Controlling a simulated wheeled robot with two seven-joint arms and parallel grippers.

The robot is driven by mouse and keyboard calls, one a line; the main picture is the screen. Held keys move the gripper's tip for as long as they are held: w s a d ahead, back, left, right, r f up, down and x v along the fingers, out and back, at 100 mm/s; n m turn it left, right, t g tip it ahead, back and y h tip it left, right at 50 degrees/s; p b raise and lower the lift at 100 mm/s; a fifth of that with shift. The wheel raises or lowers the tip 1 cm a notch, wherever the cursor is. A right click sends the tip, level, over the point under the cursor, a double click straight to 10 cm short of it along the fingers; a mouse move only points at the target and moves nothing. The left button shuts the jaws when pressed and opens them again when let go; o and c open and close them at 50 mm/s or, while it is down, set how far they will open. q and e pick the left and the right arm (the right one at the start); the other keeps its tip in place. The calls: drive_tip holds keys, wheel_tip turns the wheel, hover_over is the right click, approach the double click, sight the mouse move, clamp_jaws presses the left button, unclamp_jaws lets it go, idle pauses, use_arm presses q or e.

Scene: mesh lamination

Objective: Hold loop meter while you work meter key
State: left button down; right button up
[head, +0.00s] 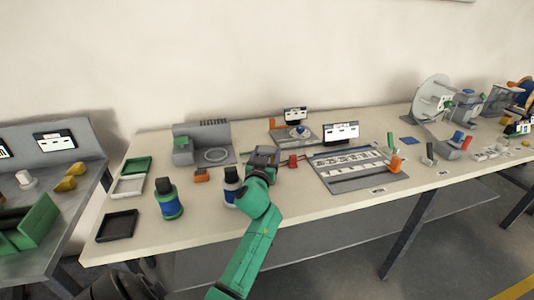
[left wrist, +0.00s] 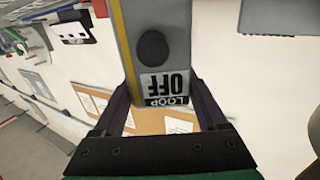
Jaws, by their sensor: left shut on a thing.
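The loop meter (left wrist: 174,18) is a grey body with a yellow stripe along one edge, filling the upper middle of the left wrist view. Its display (left wrist: 165,88) reads "LOOP OFF" upside down. A round black key (left wrist: 153,47) sits on its face above the display in the picture. My left gripper (left wrist: 161,98) is shut on the meter, with one dark finger against each side. In the head view my left gripper (head: 263,158) is over the middle of the bench, and the meter is mostly hidden there.
A grey panel with white cells (head: 350,165) lies to the right. A grey machine (head: 203,145) stands behind left. Shallow trays (head: 117,226) line the left end.

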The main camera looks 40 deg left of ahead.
clamp_jaws()
drive_tip(key=shift+a, duration=0.1)
idle(1.3)
